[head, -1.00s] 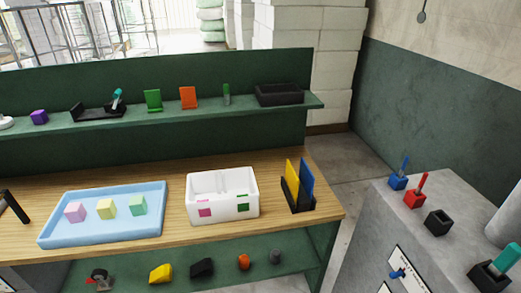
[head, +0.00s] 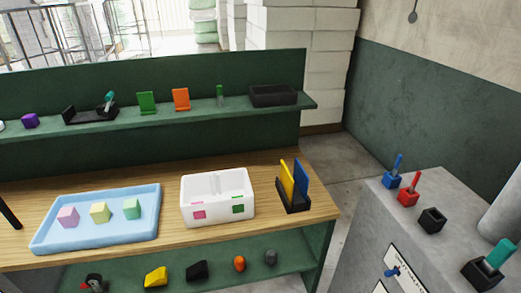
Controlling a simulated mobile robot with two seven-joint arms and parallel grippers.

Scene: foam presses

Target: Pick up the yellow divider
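The yellow divider (head: 287,179) is a thin upright panel in a black holder (head: 295,205) near the right end of the wooden table. A blue divider (head: 301,180) stands just to its right in the same holder. The lower edges of both are hidden by the holder. Neither of my grippers can be made out in the head view.
A white two-part bin (head: 217,212) stands left of the holder. A blue tray (head: 95,243) with pink, yellow and green blocks lies further left. A green shelf (head: 205,106) runs behind. A grey cabinet (head: 375,222) stands right, past a floor gap.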

